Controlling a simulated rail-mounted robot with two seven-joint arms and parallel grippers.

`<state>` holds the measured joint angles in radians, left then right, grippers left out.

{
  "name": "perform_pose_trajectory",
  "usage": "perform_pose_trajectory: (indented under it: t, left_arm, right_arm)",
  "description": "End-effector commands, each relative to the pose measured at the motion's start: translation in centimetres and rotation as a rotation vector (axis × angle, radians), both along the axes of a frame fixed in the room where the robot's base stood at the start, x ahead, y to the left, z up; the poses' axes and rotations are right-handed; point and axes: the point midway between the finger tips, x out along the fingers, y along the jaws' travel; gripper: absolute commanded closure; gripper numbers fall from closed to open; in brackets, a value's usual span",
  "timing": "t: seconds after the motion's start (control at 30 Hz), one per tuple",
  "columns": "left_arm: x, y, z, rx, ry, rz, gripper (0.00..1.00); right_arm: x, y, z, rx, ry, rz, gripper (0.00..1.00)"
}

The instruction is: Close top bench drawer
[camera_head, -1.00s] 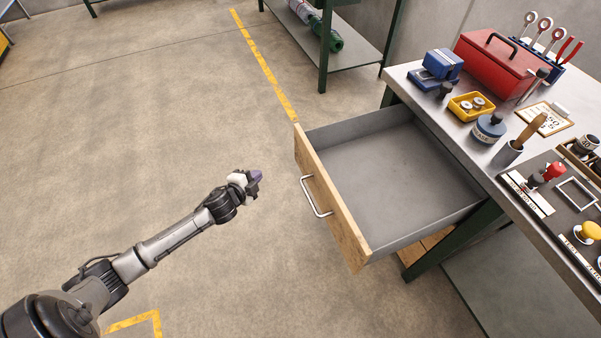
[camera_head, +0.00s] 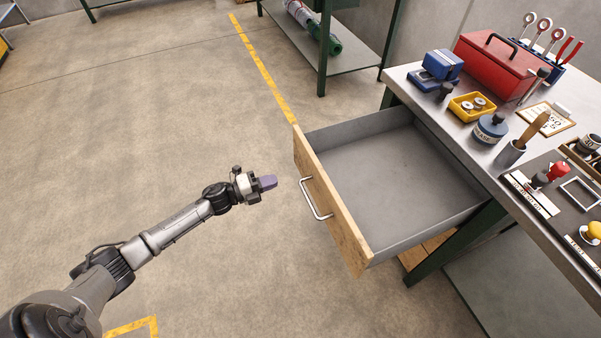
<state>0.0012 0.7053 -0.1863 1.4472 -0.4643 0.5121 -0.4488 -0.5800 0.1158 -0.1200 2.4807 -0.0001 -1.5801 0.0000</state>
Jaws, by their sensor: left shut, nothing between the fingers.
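The top bench drawer (camera_head: 331,200) is pulled far out from the workbench (camera_head: 470,130). It has a wooden front, grey metal walls and an empty grey floor. A silver bar handle (camera_head: 314,199) is on its front. My left gripper (camera_head: 268,182) is shut and empty, with its fingertips toward the drawer front. It is to the left of the handle, with a gap between them. My right gripper is not in view.
A green-framed shelf (camera_head: 345,58) stands behind. The floor left of the drawer is clear.

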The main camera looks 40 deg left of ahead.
Motion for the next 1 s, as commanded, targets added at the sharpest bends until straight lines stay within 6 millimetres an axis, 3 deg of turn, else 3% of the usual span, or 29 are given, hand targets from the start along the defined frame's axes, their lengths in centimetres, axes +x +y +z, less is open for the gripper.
perform_pose_trajectory:
  t: [0.2,0.5,1.0]
  left_arm:
    - [3.8,-2.1,-0.1,-0.001,-0.003,0.001,1.00]
    - [7.4,-4.2,-0.1,-0.001,-0.002,0.002,1.00]
    - [8.6,-5.1,0.0,-0.001,0.001,0.001,1.00]
  right_arm:
    - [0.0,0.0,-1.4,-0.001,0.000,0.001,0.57]
    - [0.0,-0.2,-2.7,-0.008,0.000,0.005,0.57]
    - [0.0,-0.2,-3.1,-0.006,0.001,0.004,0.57]
